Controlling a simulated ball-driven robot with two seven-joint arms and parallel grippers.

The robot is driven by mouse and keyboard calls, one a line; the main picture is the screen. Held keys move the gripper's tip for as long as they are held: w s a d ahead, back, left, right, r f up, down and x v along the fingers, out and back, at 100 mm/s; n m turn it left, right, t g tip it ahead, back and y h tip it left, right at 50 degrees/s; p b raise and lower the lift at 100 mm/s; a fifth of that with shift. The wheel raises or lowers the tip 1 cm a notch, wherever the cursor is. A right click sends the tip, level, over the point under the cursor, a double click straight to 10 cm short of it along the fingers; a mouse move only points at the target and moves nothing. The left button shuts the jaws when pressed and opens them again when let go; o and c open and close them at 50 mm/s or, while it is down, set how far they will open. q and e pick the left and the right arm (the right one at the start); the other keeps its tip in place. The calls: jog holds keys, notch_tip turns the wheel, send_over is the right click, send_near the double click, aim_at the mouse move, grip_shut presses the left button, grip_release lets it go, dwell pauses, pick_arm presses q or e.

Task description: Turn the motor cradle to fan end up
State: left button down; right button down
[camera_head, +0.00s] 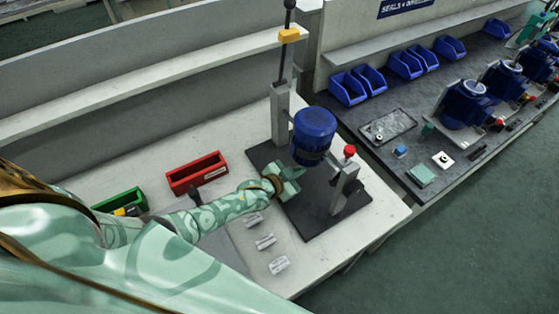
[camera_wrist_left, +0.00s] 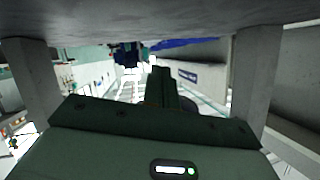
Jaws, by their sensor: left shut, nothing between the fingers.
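The motor cradle has two grey posts (camera_head: 281,115) on a dark base plate (camera_head: 312,220). A blue motor (camera_head: 314,132) sits between the posts, its round blue end upward and toward the camera. I cannot tell for sure which end this is. A red knob (camera_head: 349,151) is on the right post. My left gripper (camera_head: 291,186) is low over the near left part of the plate, below and left of the motor, shut and empty. In the left wrist view its dark shut fingers (camera_wrist_left: 162,88) point between two grey uprights (camera_wrist_left: 36,82). My right gripper is not in view.
A red bin (camera_head: 197,174) and a green bin (camera_head: 120,203) stand left. Several small pale parts (camera_head: 265,242) lie in front. Another bench holds blue bins (camera_head: 348,89) and more motors (camera_head: 464,104).

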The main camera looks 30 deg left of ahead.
pick_arm(q)
jog(key=shift+w+d+f, duration=0.15)
jog(key=shift+w+d, duration=0.1)
jog(key=shift+w, duration=0.2)
dwell(0.4)
jog(key=p+v, duration=0.2)
jog(key=v, duration=0.4)
jog(key=shift+s, duration=0.25)
jog(key=shift+s+a+r, duration=0.2)
jog(key=shift+s+r, duration=0.1)
jog(key=shift+s, duration=0.15)
jog(key=shift+r, duration=0.1)
